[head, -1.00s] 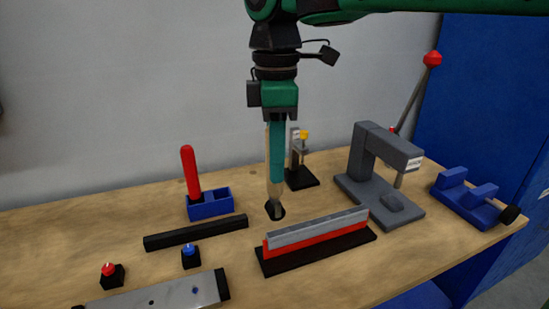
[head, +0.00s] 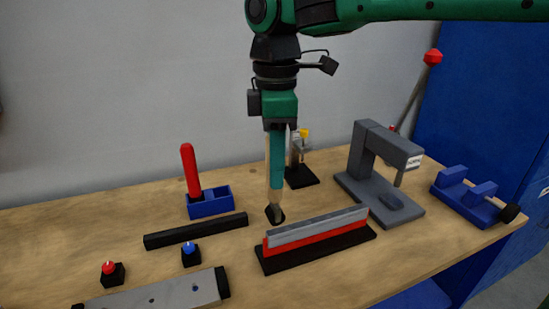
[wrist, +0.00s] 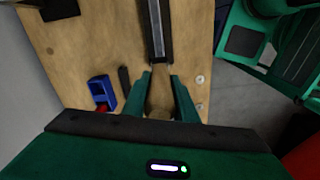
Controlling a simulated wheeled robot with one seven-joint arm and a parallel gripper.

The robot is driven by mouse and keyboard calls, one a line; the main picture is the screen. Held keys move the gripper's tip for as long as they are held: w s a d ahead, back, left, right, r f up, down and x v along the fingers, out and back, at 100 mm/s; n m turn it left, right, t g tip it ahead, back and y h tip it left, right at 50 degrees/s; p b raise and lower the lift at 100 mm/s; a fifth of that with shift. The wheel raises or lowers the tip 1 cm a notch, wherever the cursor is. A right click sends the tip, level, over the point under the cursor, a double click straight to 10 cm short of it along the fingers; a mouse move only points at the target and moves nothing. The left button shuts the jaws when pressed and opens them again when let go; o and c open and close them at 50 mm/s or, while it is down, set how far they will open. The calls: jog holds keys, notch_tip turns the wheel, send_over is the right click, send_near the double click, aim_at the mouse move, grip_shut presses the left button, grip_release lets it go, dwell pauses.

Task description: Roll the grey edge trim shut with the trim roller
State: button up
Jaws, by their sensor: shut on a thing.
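The grey edge trim (head: 318,228) lies along the top of a red strip (head: 318,241) on a black base (head: 285,264), right of the bench's middle. In the wrist view the trim (wrist: 157,30) runs away ahead of the fingers. My gripper (head: 276,184) points down and is shut on the trim roller, which has a wooden handle (head: 273,196) and a dark tip (head: 275,214). The tip hangs just left of the trim's left end, apart from it in the head view; the exact height gap is hard to tell. The handle (wrist: 160,98) shows between the fingers.
A blue holder (head: 215,204) with a red-handled tool, a black bar (head: 195,232) and two push buttons stand left. A grey press (head: 368,170) and a blue vise (head: 465,200) stand right. A small stand (head: 301,175) is behind my gripper.

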jog(key=shift+f, duration=1.6)
jog(key=shift+d, duration=0.1)
jog(key=shift+w+d, duration=0.25)
jog(key=shift+d, duration=0.4)
jog(key=shift+w+d, duration=0.2)
jog(key=shift+d, duration=0.4)
jog(key=shift+w+d, duration=0.25)
jog(key=shift+d, duration=0.4)
jog(key=shift+w+d, duration=0.2)
jog(key=shift+d, duration=0.6)
jog(key=shift+w+d, duration=0.2)
jog(key=shift+d, duration=0.4)
jog(key=shift+w+d, duration=0.2)
jog(key=shift+d, duration=0.5)
